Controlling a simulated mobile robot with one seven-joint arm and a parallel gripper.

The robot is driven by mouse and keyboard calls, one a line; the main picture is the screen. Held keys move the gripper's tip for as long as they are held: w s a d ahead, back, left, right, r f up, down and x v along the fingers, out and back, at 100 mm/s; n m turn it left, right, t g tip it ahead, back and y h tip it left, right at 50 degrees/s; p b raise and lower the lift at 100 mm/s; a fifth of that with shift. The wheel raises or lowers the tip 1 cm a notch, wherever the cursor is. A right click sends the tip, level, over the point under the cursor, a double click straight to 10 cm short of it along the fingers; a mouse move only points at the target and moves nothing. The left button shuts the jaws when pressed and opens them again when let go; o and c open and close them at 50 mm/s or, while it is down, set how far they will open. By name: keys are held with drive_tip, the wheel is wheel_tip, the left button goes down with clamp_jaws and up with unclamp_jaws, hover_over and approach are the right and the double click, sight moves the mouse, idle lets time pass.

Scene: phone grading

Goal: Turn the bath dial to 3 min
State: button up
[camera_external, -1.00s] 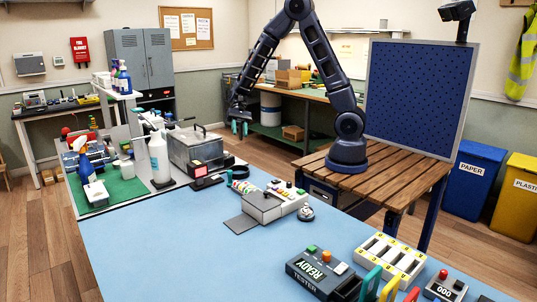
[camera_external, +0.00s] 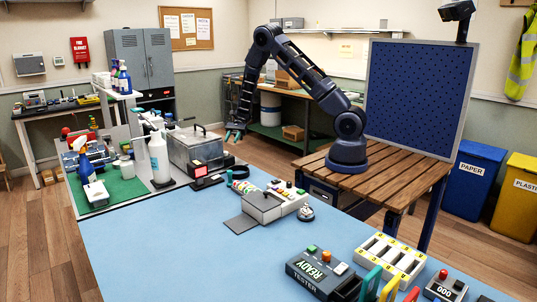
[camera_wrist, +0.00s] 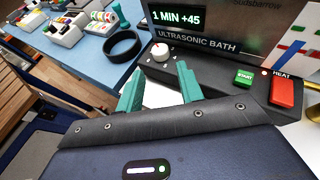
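The ultrasonic bath (camera_external: 195,147) is a grey metal box with a lid, standing at the far end of the blue bench. In the wrist view, its dark front panel (camera_wrist: 205,73) carries a white round dial (camera_wrist: 160,51) at the left, under a display (camera_wrist: 178,18) reading "1 MIN +45". My gripper (camera_wrist: 160,68) has two teal fingers, apart with nothing between them. The fingertips appear just below the dial in the picture, one to each side; I see no contact. In the external view, my gripper (camera_external: 233,137) hangs close to the bath's right side.
A green START button (camera_wrist: 245,77) and a red HEAT switch (camera_wrist: 283,93) sit right of the dial. A black ring-shaped band (camera_wrist: 107,46) lies on the blue bench left of the panel.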

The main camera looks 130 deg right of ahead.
sight(225, 154)
drive_tip(key=x, duration=0.8)
drive_tip(key=shift+w+a+f, duration=0.15)
drive_tip(key=shift+w+a, duration=0.1)
drive_tip(key=shift+w, duration=0.05)
drive_tip(key=c, duration=0.7)
